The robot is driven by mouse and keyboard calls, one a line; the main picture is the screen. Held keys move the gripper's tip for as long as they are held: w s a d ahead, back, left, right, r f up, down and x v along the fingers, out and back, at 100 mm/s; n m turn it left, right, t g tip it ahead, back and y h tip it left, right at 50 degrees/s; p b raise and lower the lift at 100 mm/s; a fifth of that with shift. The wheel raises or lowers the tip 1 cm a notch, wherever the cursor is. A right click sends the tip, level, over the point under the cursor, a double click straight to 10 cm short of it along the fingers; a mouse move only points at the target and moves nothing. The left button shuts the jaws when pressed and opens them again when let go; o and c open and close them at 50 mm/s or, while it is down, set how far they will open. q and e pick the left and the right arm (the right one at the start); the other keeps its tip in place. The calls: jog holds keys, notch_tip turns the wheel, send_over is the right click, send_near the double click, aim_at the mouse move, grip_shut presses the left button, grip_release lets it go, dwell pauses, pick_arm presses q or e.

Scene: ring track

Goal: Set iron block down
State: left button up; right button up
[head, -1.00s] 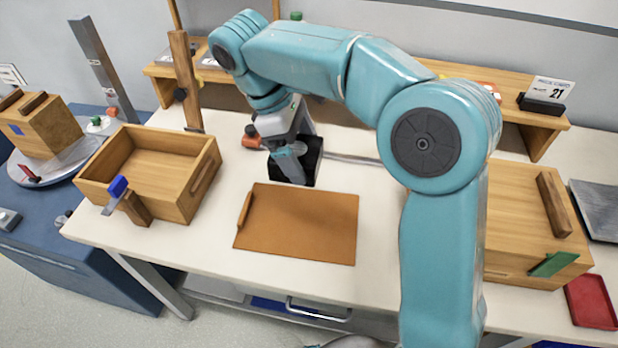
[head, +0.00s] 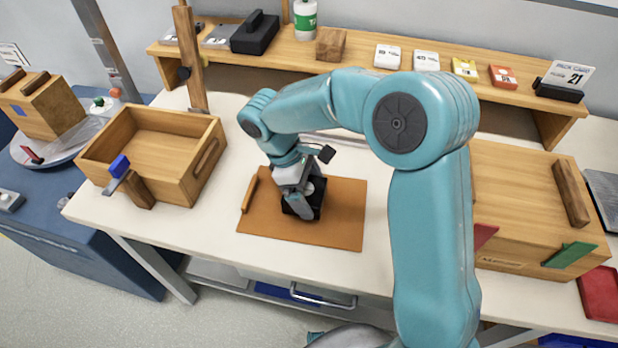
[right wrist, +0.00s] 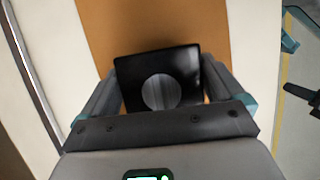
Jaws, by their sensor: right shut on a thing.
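The iron block (right wrist: 187,64) is dark, with a round grey disc on its face, and sits between the two fingers of my right gripper (right wrist: 160,95) in the right wrist view. In the head view my right gripper (head: 303,205) is shut on the block (head: 311,203), over the brown mat (head: 345,222). The fingers and wrist hide part of the block. Whether its underside touches the mat cannot be told. My left gripper is not in view.
An open wooden box (head: 160,150) stands left of the mat, with a blue-tipped tool beside it. A wooden case (head: 520,200) stands right. A shelf (head: 370,62) with cards and a dark block runs along the back.

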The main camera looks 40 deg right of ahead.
jog(key=shift+d+f, duration=0.1)
jog(key=shift+f, duration=0.2)
jog(key=shift+s+r, duration=0.1)
jog(key=o, duration=1.7)
jog(key=shift+f, duration=0.25)
jog(key=shift+r, duration=0.1)
jog(key=shift+r, duration=0.15)
jog(key=shift+a+r, duration=0.2)
jog(key=shift+r, duration=0.1)
jog(key=p+v, duration=0.1)
jog(key=v, duration=1)
